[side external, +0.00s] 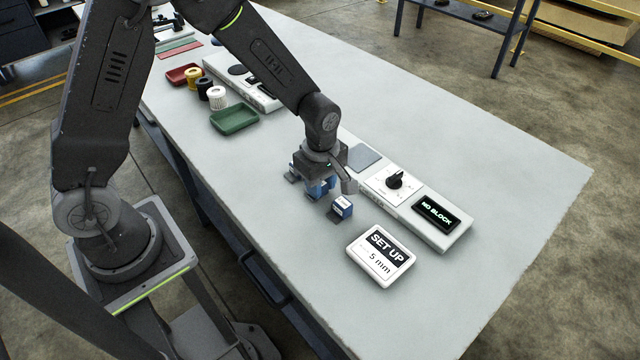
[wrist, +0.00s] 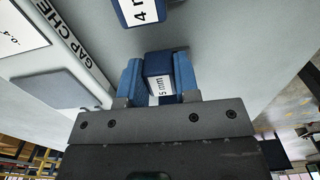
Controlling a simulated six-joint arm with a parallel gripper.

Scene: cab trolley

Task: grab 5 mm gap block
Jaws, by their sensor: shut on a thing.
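The 5 mm gap block, blue with a white label reading "5 mm" (wrist: 162,86), sits between the two blue fingers of my gripper (wrist: 157,82) in the wrist view. My gripper is shut on it. In the side view my gripper (side external: 318,188) is low over the table, and its fingers mostly hide the held block. Whether the block still touches the table cannot be told. A second blue block (side external: 342,206) stands just right of my gripper; in the wrist view a block labelled "4 mm" (wrist: 140,12) lies beyond the fingertips.
A white gap checker (side external: 440,234) with a black dial (side external: 395,180) and a display reading "NO BLOCK" (side external: 436,212) lies behind and right. A sign reading "SET UP 5 mm" (side external: 381,255) is in front. A green tray (side external: 234,118) stands left. The table's right end is clear.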

